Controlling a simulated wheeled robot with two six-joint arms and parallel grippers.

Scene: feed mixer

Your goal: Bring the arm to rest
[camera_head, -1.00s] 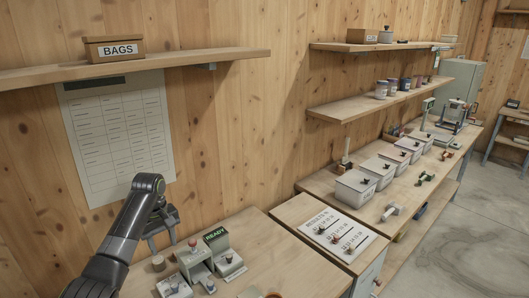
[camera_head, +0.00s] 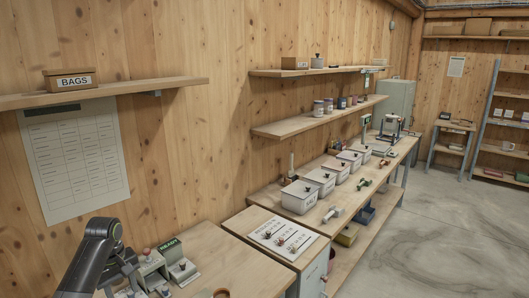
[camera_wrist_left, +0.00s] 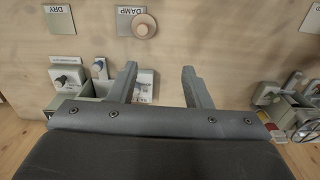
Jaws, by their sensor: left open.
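My left arm comes in at the lower left of the head view. Its gripper (camera_head: 128,270) is beside the bench devices there and partly hidden by the arm. In the left wrist view the two fingers (camera_wrist_left: 160,78) stand apart with nothing between them. They point across a wooden surface, above small grey devices. A square plate marked DAMP (camera_wrist_left: 125,22) carries a round wooden piece (camera_wrist_left: 143,26), beyond the fingertips. A plate marked DRY (camera_wrist_left: 60,19) lies to its left. My right gripper is not in view.
A READY device (camera_head: 169,248) stands on the near bench (camera_head: 228,262). A RESULTS board (camera_head: 282,238) and lidded bins (camera_head: 299,197) stand to the right. A shelf (camera_head: 110,94) with a BAGS box (camera_head: 70,80) hangs above the arm. Open floor (camera_head: 430,235) lies at right.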

